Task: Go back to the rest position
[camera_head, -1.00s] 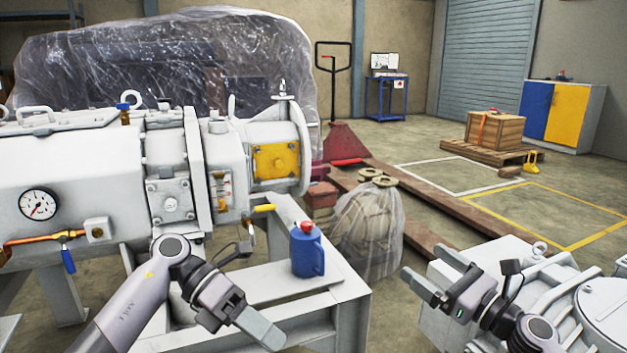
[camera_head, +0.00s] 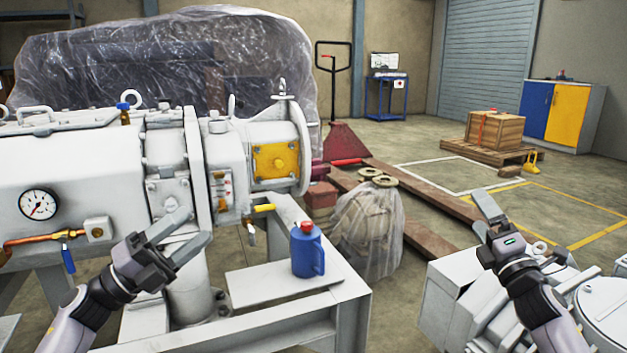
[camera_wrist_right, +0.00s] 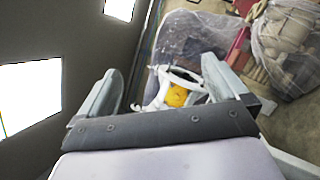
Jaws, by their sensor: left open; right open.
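My left gripper (camera_head: 168,237) is open and empty, in front of the white vacuum pump (camera_head: 90,180), its fingers pointing up and to the right. My right gripper (camera_head: 488,215) is open and empty above the white machine at the lower right, its fingers pointing up. In the right wrist view the right gripper (camera_wrist_right: 160,90) shows two fingers spread apart with nothing between them. The pump's round end flange and yellow plate (camera_head: 276,160) are to the right of the left gripper, apart from it.
A blue jug with a red cap (camera_head: 307,250) stands on the pump's white frame (camera_head: 340,292). A plastic-wrapped bundle (camera_head: 368,230) sits on the floor behind it. A white machine (camera_head: 450,300) fills the lower right. A wooden crate (camera_head: 495,130) on a pallet is farther back.

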